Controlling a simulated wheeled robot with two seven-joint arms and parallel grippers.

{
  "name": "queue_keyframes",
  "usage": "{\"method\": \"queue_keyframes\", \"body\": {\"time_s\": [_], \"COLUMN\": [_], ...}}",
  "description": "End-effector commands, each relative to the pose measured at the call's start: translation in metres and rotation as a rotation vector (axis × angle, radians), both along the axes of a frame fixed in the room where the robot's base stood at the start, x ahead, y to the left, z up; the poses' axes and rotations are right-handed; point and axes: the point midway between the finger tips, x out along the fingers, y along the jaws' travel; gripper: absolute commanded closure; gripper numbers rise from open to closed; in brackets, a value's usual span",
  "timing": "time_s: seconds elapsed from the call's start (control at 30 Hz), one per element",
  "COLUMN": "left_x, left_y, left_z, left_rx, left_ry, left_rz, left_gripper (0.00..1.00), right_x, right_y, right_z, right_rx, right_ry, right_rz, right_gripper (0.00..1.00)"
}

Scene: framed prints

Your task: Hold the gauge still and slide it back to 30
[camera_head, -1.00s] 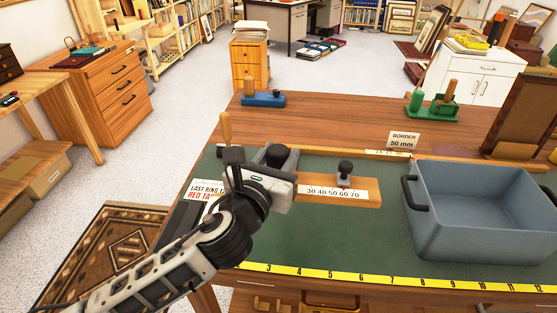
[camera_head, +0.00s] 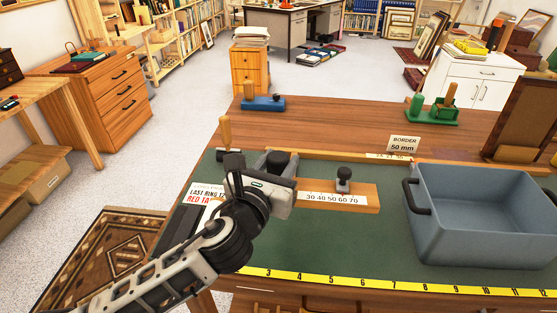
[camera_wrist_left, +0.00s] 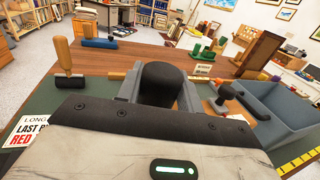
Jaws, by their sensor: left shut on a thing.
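The wooden gauge (camera_head: 368,200) lies on the green mat, with a white scale strip marked 30 to 70. Its black-knobbed slider (camera_head: 344,178) stands near 60; the exact setting is too small to read. The slider also shows at right in the left wrist view (camera_wrist_left: 226,92). My left gripper (camera_head: 278,164) is shut on a black knob at the gauge's left end. In the left wrist view this knob (camera_wrist_left: 163,84) sits between the two grey fingers. My gripper hides part of that end. My right gripper is in neither view.
A grey-blue bin (camera_head: 470,245) stands right of the gauge. A wood-handled tool (camera_head: 225,132) stands at left beside a printed card (camera_head: 200,197). A "BORDER 50 mm" sign (camera_head: 403,145) stands behind. A yellow ruler (camera_head: 390,285) runs along the front edge, with clear mat behind it.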

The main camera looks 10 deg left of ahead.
Motion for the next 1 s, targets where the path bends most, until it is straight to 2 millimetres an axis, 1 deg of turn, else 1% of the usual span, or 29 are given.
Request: {"method": "queue_keyframes", "body": {"time_s": [0.27, 0.57, 1.0], "left_x": [0.000, 0.000, 0.000], "left_y": [0.000, 0.000, 0.000], "left_z": [-0.018, -0.035, -0.061], "left_rx": [-0.001, -0.001, -0.001], "left_ry": [-0.002, -0.002, -0.002], "left_rz": [-0.001, -0.002, -0.001], "left_gripper": [1.00, 1.00, 1.00], "right_x": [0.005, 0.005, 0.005], "right_y": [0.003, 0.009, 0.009], "right_z": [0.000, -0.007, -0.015], "right_rx": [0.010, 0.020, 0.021], "right_ry": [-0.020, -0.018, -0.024], "right_rz": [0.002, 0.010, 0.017], "right_gripper": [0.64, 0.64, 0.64]}}
